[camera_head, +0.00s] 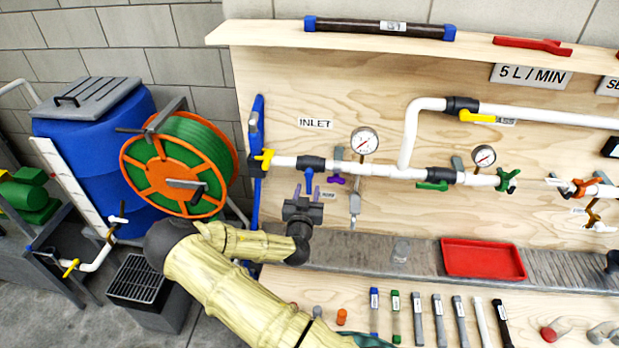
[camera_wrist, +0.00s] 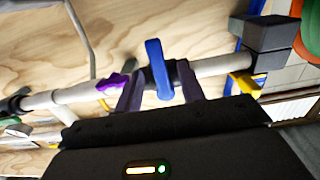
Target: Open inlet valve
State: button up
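The INLET label (camera_head: 315,124) is on the wooden panel above a white pipe (camera_head: 285,161). A black valve body (camera_head: 312,163) sits on this pipe, just right of the label's left edge. In the wrist view a blue lever (camera_wrist: 158,65) stands crosswise to the pipe (camera_wrist: 222,65). My gripper (camera_head: 307,189) is just below the valve body. In the wrist view my gripper (camera_wrist: 160,88) is open, with one purple-grey finger on each side of the blue lever. Gaps show between lever and fingers, so it is not clamped.
A yellow handle (camera_head: 265,160) is at the pipe's left end. A purple handle (camera_head: 336,180) and a gauge (camera_head: 364,141) are close on the right. A hose reel (camera_head: 180,165) and blue tank (camera_head: 95,130) stand left. A red tray (camera_head: 482,259) lies on the ledge.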

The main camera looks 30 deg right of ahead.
aim_at(308, 187)
jog(key=p+x, duration=0.1)
jog(key=x, duration=0.4)
grip_shut()
